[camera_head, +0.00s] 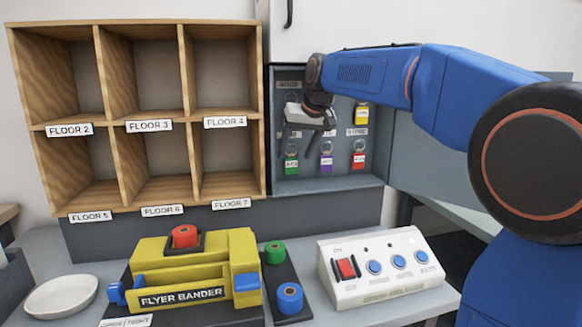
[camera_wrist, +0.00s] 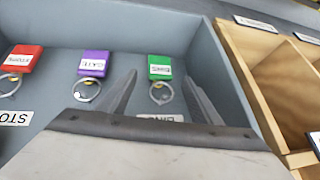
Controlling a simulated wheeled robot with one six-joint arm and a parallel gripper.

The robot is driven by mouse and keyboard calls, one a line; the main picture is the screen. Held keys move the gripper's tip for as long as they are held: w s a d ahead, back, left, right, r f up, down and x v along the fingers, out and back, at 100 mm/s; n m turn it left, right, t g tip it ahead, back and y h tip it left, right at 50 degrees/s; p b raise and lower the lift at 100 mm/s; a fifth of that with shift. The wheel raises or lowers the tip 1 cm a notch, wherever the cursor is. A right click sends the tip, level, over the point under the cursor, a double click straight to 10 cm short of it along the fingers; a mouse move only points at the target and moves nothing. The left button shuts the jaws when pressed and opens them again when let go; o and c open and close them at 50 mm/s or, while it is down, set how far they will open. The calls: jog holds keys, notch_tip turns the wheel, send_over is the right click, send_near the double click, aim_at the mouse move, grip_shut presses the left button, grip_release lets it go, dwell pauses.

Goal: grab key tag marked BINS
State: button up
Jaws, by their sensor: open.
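The green key tag (camera_wrist: 159,67) hangs by a metal ring in the grey key cabinet. Its white label shows upside down in the wrist view and appears to read BINS. It also shows in the head view (camera_head: 291,165), at the lower left of the cabinet. My gripper (camera_wrist: 160,78) is open and empty. In the wrist view its fingers lie on either side of the green tag's ring, apart from it. In the head view my gripper (camera_head: 299,139) is in front of the cabinet, just above the green tag. I cannot tell the remaining depth.
A purple tag (camera_wrist: 93,63) and a red tag (camera_wrist: 24,59) hang beside the green one. A yellow tag (camera_head: 361,114) hangs higher. Wooden pigeonholes (camera_head: 150,127) adjoin the cabinet's left wall. Below stand a yellow flyer bander (camera_head: 205,262) and a white button box (camera_head: 380,285).

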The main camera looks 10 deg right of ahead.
aim_at(292, 160)
jog(key=x, duration=0.3)
jog(key=shift+w+f, duration=0.15)
jog(key=shift+f, duration=0.2)
jog(key=shift+c, duration=0.2)
jog(key=c, duration=1.1)
jog(key=shift+o, duration=0.2)
